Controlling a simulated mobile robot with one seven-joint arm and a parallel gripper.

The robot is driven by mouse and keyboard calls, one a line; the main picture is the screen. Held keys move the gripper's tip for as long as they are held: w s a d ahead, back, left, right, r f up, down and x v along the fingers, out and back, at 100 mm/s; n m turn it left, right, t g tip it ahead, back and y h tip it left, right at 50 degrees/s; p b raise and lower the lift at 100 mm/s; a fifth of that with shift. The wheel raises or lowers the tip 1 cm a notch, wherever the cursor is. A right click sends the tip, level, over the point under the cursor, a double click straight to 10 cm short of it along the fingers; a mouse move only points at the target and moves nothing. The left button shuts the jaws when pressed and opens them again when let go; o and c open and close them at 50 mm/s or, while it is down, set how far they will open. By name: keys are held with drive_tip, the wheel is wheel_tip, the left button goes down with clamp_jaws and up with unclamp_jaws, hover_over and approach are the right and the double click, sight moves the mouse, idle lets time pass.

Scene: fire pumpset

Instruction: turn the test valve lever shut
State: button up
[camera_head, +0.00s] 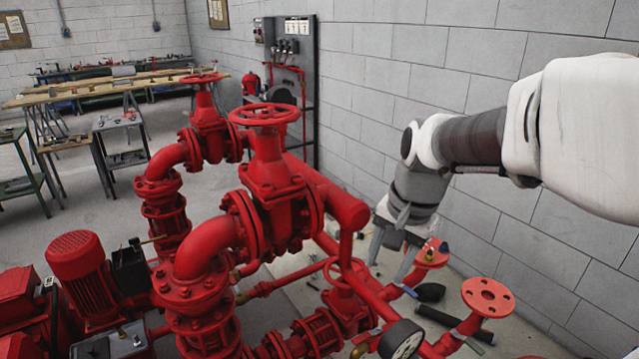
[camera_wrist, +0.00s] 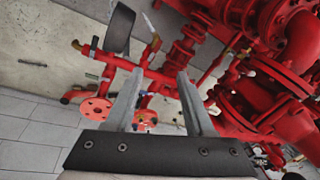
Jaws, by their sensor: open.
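My gripper (camera_head: 388,272) reaches down from the right over the red pipework, its two fingers apart and empty. In the wrist view my gripper (camera_wrist: 158,76) is open, with a red pipe (camera_wrist: 155,74) showing between and beyond its fingertips. A small pale lever (camera_head: 407,291) shows just below the fingertips in the head view. A pale lever (camera_wrist: 149,22) also stands at the end of a branch above the fingers in the wrist view. I cannot tell which small lever is the test valve's, nor whether any finger touches one.
A round pressure gauge (camera_head: 401,341) stands low in front. A red flange (camera_head: 487,297) is right of the gripper. A large red handwheel (camera_head: 264,114) and thick pipes stand to the left. The block wall (camera_head: 560,250) is close on the right.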

sight(362, 337)
drive_tip(key=w+f+m+g+h+b, duration=0.1)
drive_tip(key=w+f+m+b, duration=0.1)
drive_tip(key=w+f, duration=0.4)
drive_tip(key=w+f+m+g+b, duration=0.1)
drive_tip(key=w+f+m+b, duration=0.2)
drive_tip(key=f, duration=2.2)
drive_tip(key=shift+w+a+f+b, duration=0.1)
drive_tip(key=shift+w+a+b, duration=0.05)
drive_tip(key=shift+w+b, duration=0.25)
drive_tip(key=shift+s, duration=0.1)
clamp_jaws()
